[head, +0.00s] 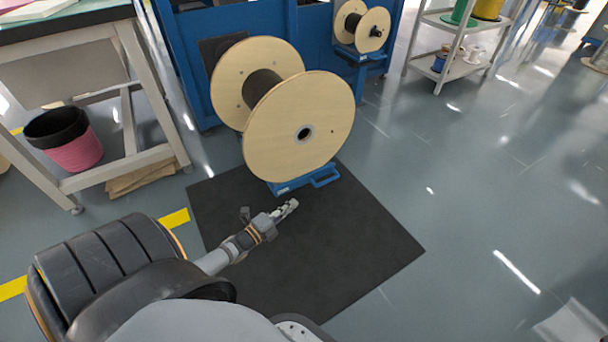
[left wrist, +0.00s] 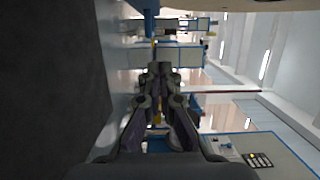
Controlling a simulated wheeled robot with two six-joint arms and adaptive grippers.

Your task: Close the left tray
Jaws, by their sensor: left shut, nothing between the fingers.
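A low blue tray-like base with a loop handle (head: 324,177) sits on the floor mat under a large wooden cable spool (head: 298,125). Most of this base is hidden by the spool, and I cannot tell whether it is the left tray or how far open it is. My left gripper (head: 291,206) is shut and empty, above the black mat and in front of the spool, apart from the blue handle in the picture. Its closed fingers also show in the left wrist view (left wrist: 159,72). My right gripper is not in view.
The black mat (head: 370,235) is clear to the right of my left arm. A blue machine frame (head: 310,35) stands behind the spool, with a smaller spool (head: 372,30). A bench frame (head: 125,160) and a pink-black bin (head: 70,140) are at left. A shelf cart (head: 450,65) stands back right.

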